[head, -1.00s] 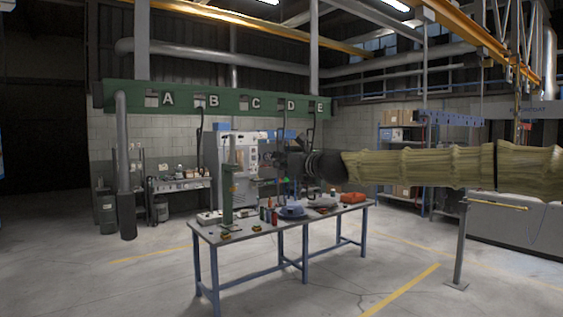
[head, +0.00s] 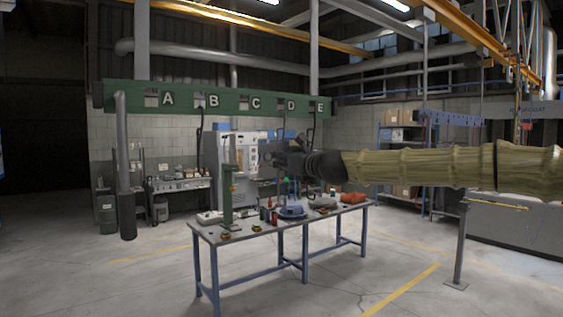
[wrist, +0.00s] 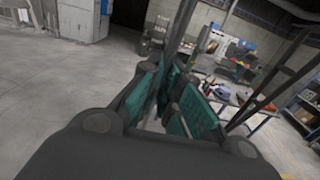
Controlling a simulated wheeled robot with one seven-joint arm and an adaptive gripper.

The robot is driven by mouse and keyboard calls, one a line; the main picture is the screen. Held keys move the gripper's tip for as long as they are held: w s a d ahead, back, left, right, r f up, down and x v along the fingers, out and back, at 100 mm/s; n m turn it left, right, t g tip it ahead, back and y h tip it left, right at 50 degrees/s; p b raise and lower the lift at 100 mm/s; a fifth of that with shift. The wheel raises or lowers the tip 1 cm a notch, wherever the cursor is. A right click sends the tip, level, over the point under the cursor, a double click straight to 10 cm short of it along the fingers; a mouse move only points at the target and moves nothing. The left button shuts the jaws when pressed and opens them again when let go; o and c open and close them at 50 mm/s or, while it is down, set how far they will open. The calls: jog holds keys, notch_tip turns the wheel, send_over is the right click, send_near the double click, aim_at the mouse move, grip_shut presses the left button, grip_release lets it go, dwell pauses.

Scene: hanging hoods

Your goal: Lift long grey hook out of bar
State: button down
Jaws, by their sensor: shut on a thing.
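The green bar (head: 232,98) with letters A to E hangs at the back, with slots along it. My gripper (head: 268,157) is in front of and below the bar, above the table in the head view. In the wrist view its teal-padded fingers (wrist: 170,88) are closed around a dark grey rod, the long grey hook (wrist: 183,25), which runs upward from between them. Its upper end is out of the wrist view, and I cannot tell whether it touches the bar. Dark hooks hang near B (head: 200,125) and E (head: 311,125).
A work table (head: 262,228) with bottles, a blue dish and an orange item stands below my gripper. A grey vertical pipe (head: 123,165) hangs at the left end of the bar. A post (head: 461,245) stands at the right. Open floor lies left of the table.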

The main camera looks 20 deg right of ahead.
jog(key=shift+r, duration=0.25)
jog(key=shift+r+p, duration=0.75)
jog(key=shift+r, duration=0.35)
jog(key=shift+a, duration=0.1)
jog(key=shift+s, duration=0.15)
jog(key=shift+v, duration=1.5)
jog(key=shift+s, duration=0.15)
jog(key=shift+s, duration=0.1)
